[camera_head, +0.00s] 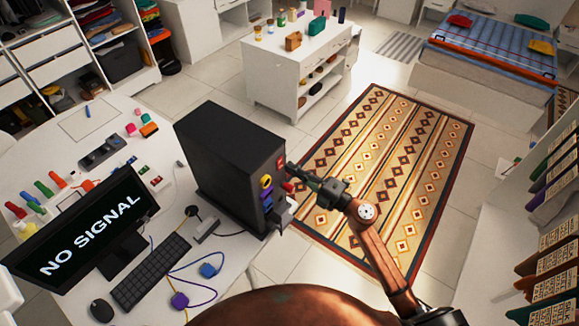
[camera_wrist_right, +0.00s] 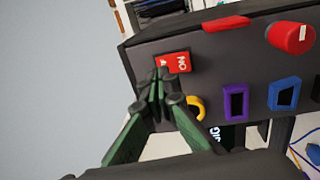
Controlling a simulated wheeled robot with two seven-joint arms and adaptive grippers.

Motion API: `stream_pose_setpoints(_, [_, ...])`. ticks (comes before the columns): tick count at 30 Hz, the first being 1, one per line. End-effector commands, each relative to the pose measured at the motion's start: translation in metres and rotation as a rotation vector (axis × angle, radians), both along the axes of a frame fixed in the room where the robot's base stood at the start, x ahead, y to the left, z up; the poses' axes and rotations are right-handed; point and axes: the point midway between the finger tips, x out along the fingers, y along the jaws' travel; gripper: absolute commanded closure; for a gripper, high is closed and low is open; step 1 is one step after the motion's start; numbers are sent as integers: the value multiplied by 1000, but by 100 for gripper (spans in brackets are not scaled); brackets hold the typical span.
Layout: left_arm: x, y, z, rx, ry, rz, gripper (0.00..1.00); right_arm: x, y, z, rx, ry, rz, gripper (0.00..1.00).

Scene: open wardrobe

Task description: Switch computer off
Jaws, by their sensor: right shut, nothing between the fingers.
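The black computer tower (camera_head: 222,150) stands upright on the white desk. Its red power switch (camera_head: 280,162) is on the face turned toward my right arm. In the right wrist view the red switch (camera_wrist_right: 178,62) has white lettering, partly covered by my fingertips. My right gripper (camera_head: 293,174) is shut and empty, its tips (camera_wrist_right: 160,84) at the lower edge of the switch; I cannot tell whether they touch it. The monitor (camera_head: 88,228) reads "NO SIGNAL". My left gripper is not in view.
Below the switch are a yellow ring port (camera_wrist_right: 196,106), a purple port (camera_wrist_right: 236,101) and a blue port (camera_wrist_right: 284,94). A red cylinder (camera_wrist_right: 290,37) sticks out nearby. The keyboard (camera_head: 150,271), mouse (camera_head: 102,310) and cables lie on the desk. A patterned rug (camera_head: 400,150) covers open floor.

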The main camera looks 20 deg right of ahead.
Motion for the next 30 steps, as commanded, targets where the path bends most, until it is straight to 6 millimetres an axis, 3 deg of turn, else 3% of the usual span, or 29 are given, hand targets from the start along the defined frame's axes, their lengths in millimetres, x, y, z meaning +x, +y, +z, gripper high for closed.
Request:
stream_pose_setpoints(2, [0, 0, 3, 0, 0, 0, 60, -10, -9, 2, -2, 1, 5, 100])
stream_pose_setpoints(9, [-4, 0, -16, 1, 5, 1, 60, -53, -43, 6, -2, 1, 5, 100])
stream_pose_setpoints(15, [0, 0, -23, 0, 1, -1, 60, -75, -61, 11, -1, 0, 5, 100])
stream_pose_setpoints(30, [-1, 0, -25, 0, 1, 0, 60, -84, -68, 15, 1, -1, 5, 100])
